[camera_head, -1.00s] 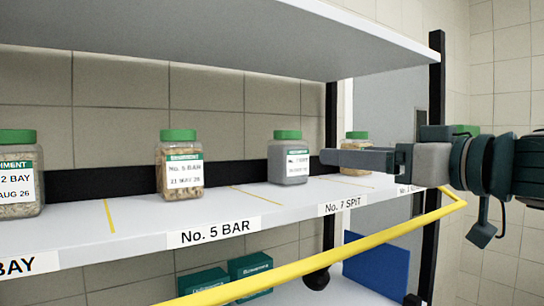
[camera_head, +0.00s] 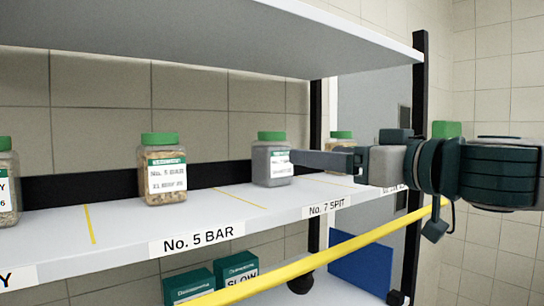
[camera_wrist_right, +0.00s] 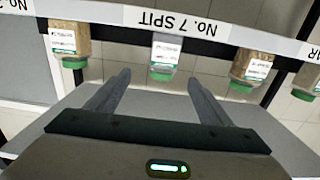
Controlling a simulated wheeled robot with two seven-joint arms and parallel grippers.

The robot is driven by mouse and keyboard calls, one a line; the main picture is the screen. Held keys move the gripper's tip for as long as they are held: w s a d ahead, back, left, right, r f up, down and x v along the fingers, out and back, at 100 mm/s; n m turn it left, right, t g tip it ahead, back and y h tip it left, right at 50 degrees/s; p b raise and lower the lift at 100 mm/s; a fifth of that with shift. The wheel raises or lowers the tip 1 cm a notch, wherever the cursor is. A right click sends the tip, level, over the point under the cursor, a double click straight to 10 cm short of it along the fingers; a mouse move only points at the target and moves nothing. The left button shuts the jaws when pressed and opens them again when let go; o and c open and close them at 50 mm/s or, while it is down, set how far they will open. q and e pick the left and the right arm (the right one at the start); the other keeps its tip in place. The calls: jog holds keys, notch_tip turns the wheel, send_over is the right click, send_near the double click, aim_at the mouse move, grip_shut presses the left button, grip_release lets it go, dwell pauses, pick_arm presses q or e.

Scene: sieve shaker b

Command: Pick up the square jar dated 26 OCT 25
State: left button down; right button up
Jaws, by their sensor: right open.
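A grey-filled square jar (camera_head: 268,166) with a green lid stands upright on the shelf, above the label No. 7 SPIT. The date on it is too small to read. My right gripper (camera_head: 295,158) comes in from the right, its tips overlapping the jar's right edge in the head view. In the right wrist view the picture is upside down; my right gripper (camera_wrist_right: 157,77) is open and empty, and the grey jar (camera_wrist_right: 164,50) shows between and beyond its fingers. Whether they touch it, I cannot tell. My left gripper is not in view.
A No. 5 BAR jar (camera_head: 163,178) stands to the left, another jar (camera_head: 7,190) is cut off at the left edge, and one (camera_head: 341,136) is partly behind my gripper. An upper shelf (camera_head: 230,30) hangs above. A yellow rail (camera_head: 330,255) runs in front.

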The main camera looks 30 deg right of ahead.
aim_at(282, 154)
jog(key=shift+w+a+p, duration=0.2)
jog(key=shift+w+p, duration=0.65)
jog(key=shift+w, duration=1.4)
jog(key=shift+w+a+p, duration=0.15)
jog(key=shift+w+p, duration=0.65)
jog(key=shift+w, duration=1.45)
jog(key=shift+w+a+f+p, duration=0.1)
jog(key=shift+w+a+p, duration=0.15)
jog(key=shift+w+p, duration=0.4)
jog(key=shift+w+a+f+p, duration=0.1)
jog(key=shift+w+a+p, duration=0.15)
jog(key=shift+w+p, duration=0.4)
jog(key=shift+w+a+p, duration=0.1)
jog(key=shift+w+p, duration=0.25)
jog(key=shift+w, duration=0.9)
jog(key=c, duration=1.5)
jog(key=shift+o, duration=0.2)
jog(key=shift+r, duration=0.1)
